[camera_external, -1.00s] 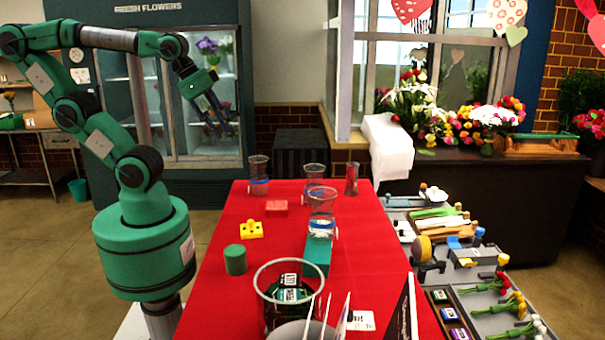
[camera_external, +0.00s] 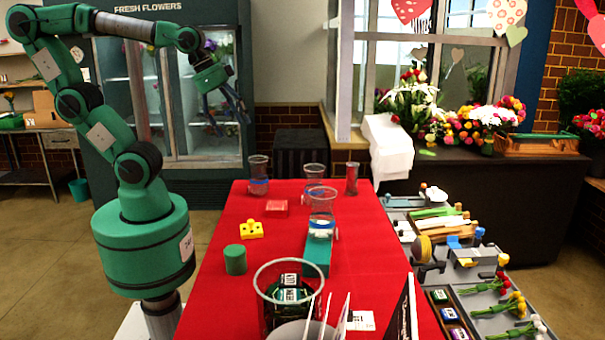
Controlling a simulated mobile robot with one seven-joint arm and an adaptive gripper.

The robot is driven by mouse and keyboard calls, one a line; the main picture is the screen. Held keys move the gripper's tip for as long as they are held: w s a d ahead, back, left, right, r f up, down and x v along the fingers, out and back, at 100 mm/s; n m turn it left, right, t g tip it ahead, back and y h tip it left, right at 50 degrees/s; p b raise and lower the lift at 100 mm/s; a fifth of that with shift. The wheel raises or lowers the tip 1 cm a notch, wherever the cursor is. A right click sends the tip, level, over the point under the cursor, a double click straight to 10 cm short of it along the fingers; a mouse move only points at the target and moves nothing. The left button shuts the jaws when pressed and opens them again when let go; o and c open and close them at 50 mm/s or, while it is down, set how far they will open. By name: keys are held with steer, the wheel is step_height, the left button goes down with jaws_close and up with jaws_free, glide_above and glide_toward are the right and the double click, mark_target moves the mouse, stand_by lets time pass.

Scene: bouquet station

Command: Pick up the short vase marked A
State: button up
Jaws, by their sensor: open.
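Several clear glass vases stand upright on the red table (camera_external: 215,290). A narrow one (camera_external: 352,180) stands at the far right. Another clear vase (camera_external: 323,194) stands closer, by a teal block (camera_external: 316,257). A large clear container (camera_external: 262,285) with dark green packets is at the near edge. I cannot read a mark A on any of them. My gripper (camera_external: 231,121) is open and empty, raised beyond the table's far left corner, in front of the cooler.
A green cylinder (camera_external: 235,260), a yellow block (camera_external: 251,230) and a red block (camera_external: 276,208) lie on the table's left half. Flower trays (camera_external: 500,292) lie along the right side.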

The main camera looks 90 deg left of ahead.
steer(key=w+a+m+g+p, duration=0.1)
steer(key=w+a+p, duration=0.2)
steer(key=w, duration=0.6)
steer(key=m+g+p, duration=0.3)
steer(key=g+p, duration=0.1)
steer(key=p, duration=0.4)
glide_above(314, 182)
steer(key=a, duration=0.3)
step_height(314, 182, down, 13)
steer(key=shift+a, duration=0.2)
steer(key=shift+f, duration=0.1)
steer(key=shift+f, duration=4.15)
steer(key=shift+f, duration=0.1)
steer(key=shift+w+d+f, duration=0.1)
steer(key=shift+w+f, duration=0.05)
steer(key=shift+f, duration=2.35)
